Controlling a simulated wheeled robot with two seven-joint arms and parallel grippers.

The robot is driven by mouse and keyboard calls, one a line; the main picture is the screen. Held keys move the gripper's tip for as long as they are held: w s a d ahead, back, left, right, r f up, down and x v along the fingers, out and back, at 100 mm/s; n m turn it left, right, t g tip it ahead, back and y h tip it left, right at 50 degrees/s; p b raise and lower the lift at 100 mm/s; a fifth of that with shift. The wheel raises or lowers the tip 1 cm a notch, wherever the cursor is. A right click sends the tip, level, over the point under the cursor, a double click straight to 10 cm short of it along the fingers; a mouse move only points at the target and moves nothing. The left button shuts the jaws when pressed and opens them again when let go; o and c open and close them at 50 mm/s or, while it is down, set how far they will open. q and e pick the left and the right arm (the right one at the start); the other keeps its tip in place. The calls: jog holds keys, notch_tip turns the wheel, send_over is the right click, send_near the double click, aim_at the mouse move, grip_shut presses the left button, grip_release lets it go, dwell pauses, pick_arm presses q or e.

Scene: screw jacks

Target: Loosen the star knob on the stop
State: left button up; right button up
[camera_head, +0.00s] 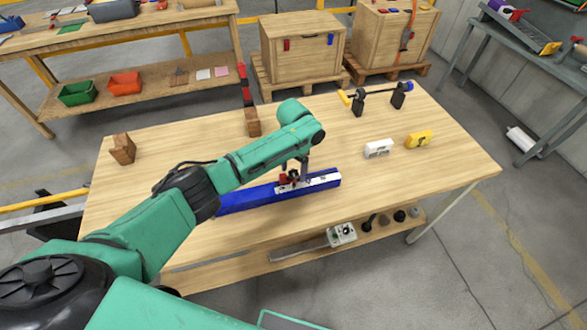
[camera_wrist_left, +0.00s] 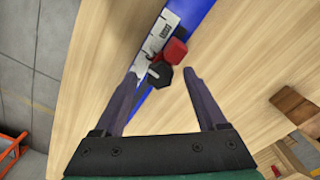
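A blue rail (camera_head: 250,198) lies on the wooden table with a light scale strip (camera_head: 322,181) along its right part. A small red stop (camera_head: 284,181) sits on the rail; in the left wrist view the red stop (camera_wrist_left: 174,51) carries a black star knob (camera_wrist_left: 159,74) on its side. My left gripper (camera_head: 304,166) is above the rail at the stop. In the left wrist view my left gripper (camera_wrist_left: 165,78) has its two fingers wide apart, with the knob between the fingertips in the picture; I cannot tell how far above it they are. My right gripper is not in view.
The wooden table (camera_head: 420,180) also holds a white device (camera_head: 378,148), a yellow device (camera_head: 419,140), a black stand with a yellow-tipped bar (camera_head: 377,98), and wooden blocks (camera_head: 122,149). The table's front right is clear. Several dark parts lie on the shelf below.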

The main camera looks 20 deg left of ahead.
aim_at(294, 173)
pick_arm(q)
notch_tip(294, 173, up, 14)
jog(key=b, duration=0.2)
jog(key=shift+r, duration=0.25)
